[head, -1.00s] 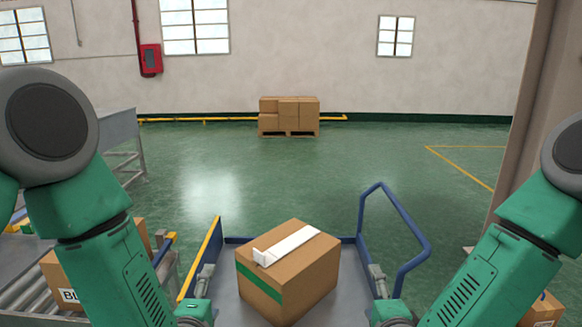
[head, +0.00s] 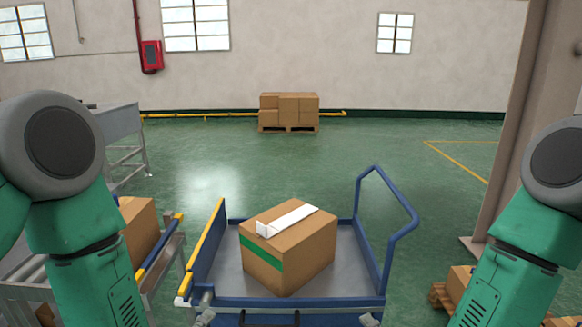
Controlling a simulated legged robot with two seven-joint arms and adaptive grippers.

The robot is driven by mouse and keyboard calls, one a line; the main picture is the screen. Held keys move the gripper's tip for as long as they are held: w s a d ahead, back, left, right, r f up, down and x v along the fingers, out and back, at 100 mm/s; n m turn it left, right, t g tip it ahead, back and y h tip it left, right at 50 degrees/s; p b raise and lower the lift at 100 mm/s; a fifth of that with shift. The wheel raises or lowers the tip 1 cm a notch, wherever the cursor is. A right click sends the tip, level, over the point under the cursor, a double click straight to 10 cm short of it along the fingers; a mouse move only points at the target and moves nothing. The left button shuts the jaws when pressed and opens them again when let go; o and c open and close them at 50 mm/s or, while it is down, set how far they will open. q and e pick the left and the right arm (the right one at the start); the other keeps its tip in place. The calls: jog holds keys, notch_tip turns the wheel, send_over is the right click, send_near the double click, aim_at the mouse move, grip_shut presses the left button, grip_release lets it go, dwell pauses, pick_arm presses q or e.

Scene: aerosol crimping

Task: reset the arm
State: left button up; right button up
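My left arm (head: 78,240) comes in from the left and my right arm (head: 520,260) from the right, both bent downward. Only small grey tips of my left gripper (head: 205,318) and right gripper (head: 369,320) show at the bottom edge. Their opening is cut off. A brown cardboard box (head: 309,256) with a green band and a white strip on top sits on the blue cart (head: 340,302). Both grippers are apart from the box, at the cart's near edge. No held thing shows.
A roller conveyor (head: 22,290) with another box (head: 138,230) stands at left, beside the cart. A column (head: 505,130) and boxes on a pallet (head: 440,297) are at right. Stacked boxes (head: 290,108) stand by the far wall. The green floor beyond the cart is clear.

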pick_arm(q)
jog(key=s+a+f+m+g+b, duration=0.2)
jog(key=s+a+f+m+g, duration=0.1)
jog(key=s+f, duration=0.4)
jog(key=s+a+f+m+g+b, duration=0.2)
jog(key=s+f+m, duration=0.4)
jog(key=s, duration=0.6)
jog(key=s+a+f+m+g+b, duration=0.3)
jog(key=s+f+g, duration=0.3)
jog(key=s, duration=0.3)
jog(key=shift+s+a+f+m+y, duration=0.15)
jog(key=shift+a+f+m+y, duration=0.15)
jog(key=shift+a+f+m, duration=0.6)
pick_arm(e)
jog(key=s+d+f+n+g, duration=0.3)
jog(key=s+f, duration=0.3)
jog(key=s, duration=0.3)
jog(key=s+d+f+n+g+h, duration=0.1)
jog(key=s+d+f+n+g, duration=0.3)
jog(key=s, duration=0.5)
jog(key=s+d+f+n+g, duration=0.4)
jog(key=s+f+n, duration=0.2)
jog(key=s+f, duration=0.3)
jog(key=shift+s+f, duration=0.3)
jog(key=shift+f, duration=0.4)
jog(key=shift+d, duration=0.1)
